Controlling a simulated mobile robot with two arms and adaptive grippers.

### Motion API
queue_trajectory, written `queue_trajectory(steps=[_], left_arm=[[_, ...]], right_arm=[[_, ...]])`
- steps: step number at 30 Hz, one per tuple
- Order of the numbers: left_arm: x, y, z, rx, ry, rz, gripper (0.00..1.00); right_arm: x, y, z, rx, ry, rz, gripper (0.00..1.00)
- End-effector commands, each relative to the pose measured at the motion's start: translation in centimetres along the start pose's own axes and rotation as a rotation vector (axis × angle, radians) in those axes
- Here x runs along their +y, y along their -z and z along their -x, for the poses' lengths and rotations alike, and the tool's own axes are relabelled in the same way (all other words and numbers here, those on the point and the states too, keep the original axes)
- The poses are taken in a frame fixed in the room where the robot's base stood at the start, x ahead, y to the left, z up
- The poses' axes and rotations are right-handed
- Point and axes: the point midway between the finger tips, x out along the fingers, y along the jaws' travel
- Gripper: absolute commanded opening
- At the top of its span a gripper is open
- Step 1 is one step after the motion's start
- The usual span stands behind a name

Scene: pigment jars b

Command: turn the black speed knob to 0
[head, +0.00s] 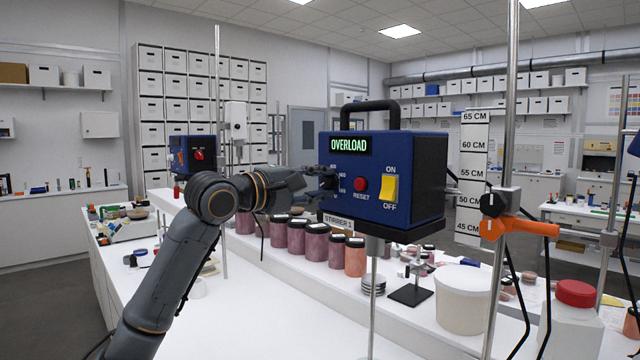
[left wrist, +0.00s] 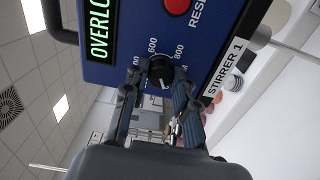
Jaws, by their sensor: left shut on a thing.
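The blue stirrer box (head: 408,200) shows a green OVERLOAD display (head: 350,145), a red RESET button (head: 360,184) and a yellow ON/OFF switch (head: 389,187). My left gripper (head: 322,182) is at the left part of its front panel and hides most of the knob in the head view. In the left wrist view my left gripper (left wrist: 158,90) is shut on the black speed knob (left wrist: 160,72), one finger on each side. Dial marks 600 and 800 show around the knob; the 0 mark is hidden. My right gripper is not in view.
A row of reddish pigment jars (head: 316,242) stands below the box on the white bench. A white tub (head: 463,298) and a red-capped bottle (head: 574,320) are at the right. A metal stand rod with an orange-handled clamp (head: 520,228) rises right of the box.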

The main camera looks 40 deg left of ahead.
Motion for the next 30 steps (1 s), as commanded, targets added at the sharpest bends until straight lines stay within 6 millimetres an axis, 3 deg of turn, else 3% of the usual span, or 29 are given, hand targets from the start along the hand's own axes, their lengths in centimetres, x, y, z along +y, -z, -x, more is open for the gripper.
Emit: queue_trajectory(steps=[9,10,13,23,30], left_arm=[[0.6,0.2,0.2,0.005,-0.016,0.001,0.0],[0.6,0.2,0.2,0.005,-0.016,0.001,0.32],[0.5,0.2,0.2,0.004,-0.014,0.0,0.5],[0.2,0.1,0.2,0.001,-0.006,0.0,0.5],[0.1,0.0,2.1,0.001,-0.003,-0.001,0.5]], right_arm=[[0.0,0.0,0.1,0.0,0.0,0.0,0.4],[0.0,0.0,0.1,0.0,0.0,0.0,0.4],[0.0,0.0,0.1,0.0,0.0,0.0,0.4],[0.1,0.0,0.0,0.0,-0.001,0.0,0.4],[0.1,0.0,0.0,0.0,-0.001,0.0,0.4]])
